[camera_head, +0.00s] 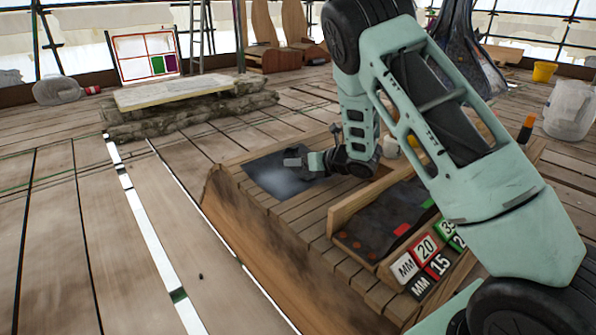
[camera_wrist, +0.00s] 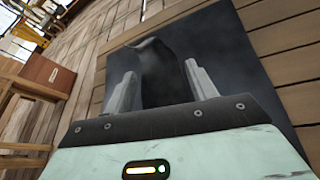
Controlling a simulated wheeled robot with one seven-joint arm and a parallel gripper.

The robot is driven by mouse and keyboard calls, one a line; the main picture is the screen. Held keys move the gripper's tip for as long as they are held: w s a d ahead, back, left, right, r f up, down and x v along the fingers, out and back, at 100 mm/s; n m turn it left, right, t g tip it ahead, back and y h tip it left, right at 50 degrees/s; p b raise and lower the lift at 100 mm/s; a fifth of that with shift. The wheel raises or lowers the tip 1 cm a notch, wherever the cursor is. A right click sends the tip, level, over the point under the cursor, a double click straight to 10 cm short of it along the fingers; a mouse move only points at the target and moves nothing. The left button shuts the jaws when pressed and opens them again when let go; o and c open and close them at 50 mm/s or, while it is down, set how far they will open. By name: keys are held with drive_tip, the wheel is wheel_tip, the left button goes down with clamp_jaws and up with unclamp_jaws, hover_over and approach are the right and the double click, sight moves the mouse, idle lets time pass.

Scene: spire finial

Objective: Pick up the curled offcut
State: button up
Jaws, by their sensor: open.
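The curled offcut looks to be the dark grey, bent piece (camera_wrist: 162,72) between my two fingers in the wrist view, over a dark square panel (camera_wrist: 225,50). My gripper (camera_wrist: 153,90) is open, with one finger on each side of the piece; I cannot tell whether either touches it. In the head view my gripper (camera_head: 300,160) is low over the same dark panel (camera_head: 262,180), set in a wooden plank bench top (camera_head: 290,208). There I cannot separate the offcut from the fingers.
A wooden tray (camera_head: 340,215) with dark lining and red and green bits lies right of the panel. Number cards (camera_head: 425,250) stand at its front edge. A pale slab on stacked stone (camera_head: 178,90) is behind left. Plank floor at left is mostly clear.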

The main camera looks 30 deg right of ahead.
drive_tip(key=shift+w+a+f, duration=0.1)
drive_tip(key=shift+w, duration=0.15)
drive_tip(key=c, duration=0.8)
